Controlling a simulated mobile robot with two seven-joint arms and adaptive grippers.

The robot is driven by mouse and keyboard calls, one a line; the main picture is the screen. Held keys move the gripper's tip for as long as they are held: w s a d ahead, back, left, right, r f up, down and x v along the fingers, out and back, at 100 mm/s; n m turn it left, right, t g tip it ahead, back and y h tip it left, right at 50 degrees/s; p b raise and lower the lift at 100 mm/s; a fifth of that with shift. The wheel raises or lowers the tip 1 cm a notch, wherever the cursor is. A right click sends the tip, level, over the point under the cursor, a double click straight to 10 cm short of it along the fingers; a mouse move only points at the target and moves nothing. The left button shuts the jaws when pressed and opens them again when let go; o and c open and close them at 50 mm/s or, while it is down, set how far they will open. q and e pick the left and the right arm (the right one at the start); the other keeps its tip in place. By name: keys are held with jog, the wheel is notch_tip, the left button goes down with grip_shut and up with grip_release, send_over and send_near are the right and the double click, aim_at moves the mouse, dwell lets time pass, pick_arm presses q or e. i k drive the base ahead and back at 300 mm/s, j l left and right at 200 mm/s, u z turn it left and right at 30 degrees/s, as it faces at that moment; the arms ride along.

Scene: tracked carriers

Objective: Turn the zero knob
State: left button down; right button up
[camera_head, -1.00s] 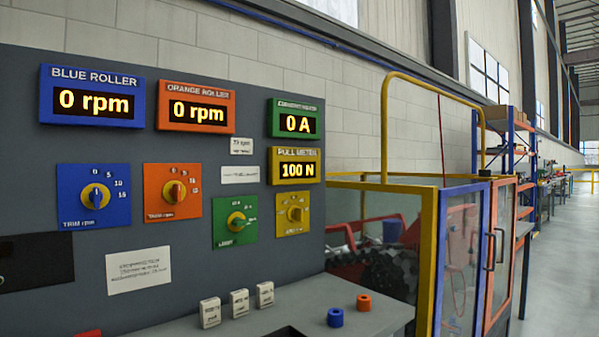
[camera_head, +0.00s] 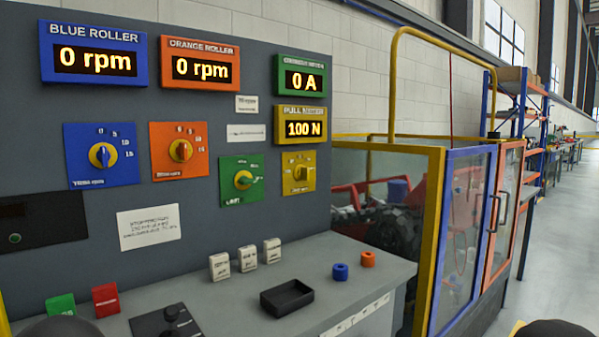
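Four dial plates sit on the grey panel. The yellow plate (camera_head: 292,187) below the pull meter display (camera_head: 300,125) carries a yellow knob (camera_head: 301,173); it looks like the zero knob, but its label is too small to read surely. The pull meter reads 100 N. The other knobs are on the blue plate (camera_head: 80,172), the orange plate (camera_head: 160,167) and the green plate (camera_head: 229,189). Neither gripper can be made out; only dark rounded shapes, perhaps parts of my arms, show at the bottom left and bottom right edges.
A grey desk (camera_head: 235,310) juts out below the panel. It bears a black tray (camera_head: 287,298), white blocks (camera_head: 247,259), a blue ring (camera_head: 340,272) and an orange ring (camera_head: 368,259). A fenced machine with a yellow frame (camera_head: 433,235) stands right; open floor lies beyond.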

aim_at(303, 172)
jog(key=i+l+u, duration=0.15)
jog(key=l, duration=0.2)
jog(key=i+l+u, duration=0.1)
jog(key=l, duration=0.3)
jog(key=i+l+u, duration=0.15)
jog(key=l, duration=0.25)
jog(key=i, duration=0.1)
